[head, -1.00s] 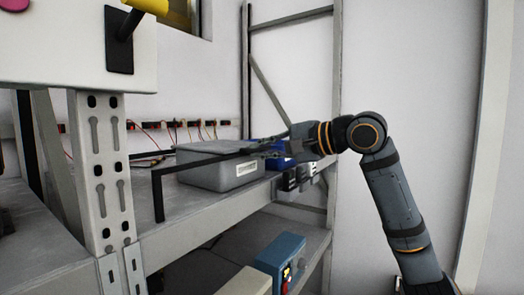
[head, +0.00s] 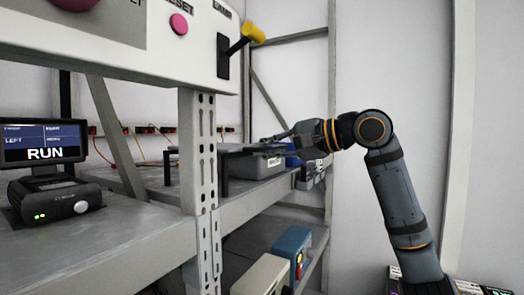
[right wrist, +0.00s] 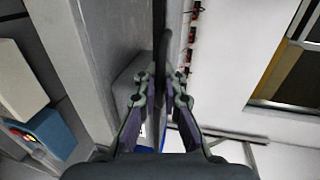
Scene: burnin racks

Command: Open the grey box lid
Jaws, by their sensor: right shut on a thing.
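The grey box (head: 262,167) stands on the upper rack shelf, with a pale label on its near side. Its lid looks closed. In the right wrist view the box (right wrist: 127,82) lies beside the fingers. My right gripper (head: 264,140) is above the box. In the right wrist view the gripper (right wrist: 163,80) is shut on a thin dark bar (right wrist: 160,25) that runs out past the fingertips. In the head view the bar crosses over the box, and the post hides part of the view there. My left gripper is out of view.
A perforated rack post (head: 198,150) stands left of the box. A panel with a yellow-tipped lever (head: 252,33) overhangs the shelf. A monitor reading RUN (head: 43,143) is at left. Blue (head: 292,245) and beige (head: 261,275) units sit on the lower shelf.

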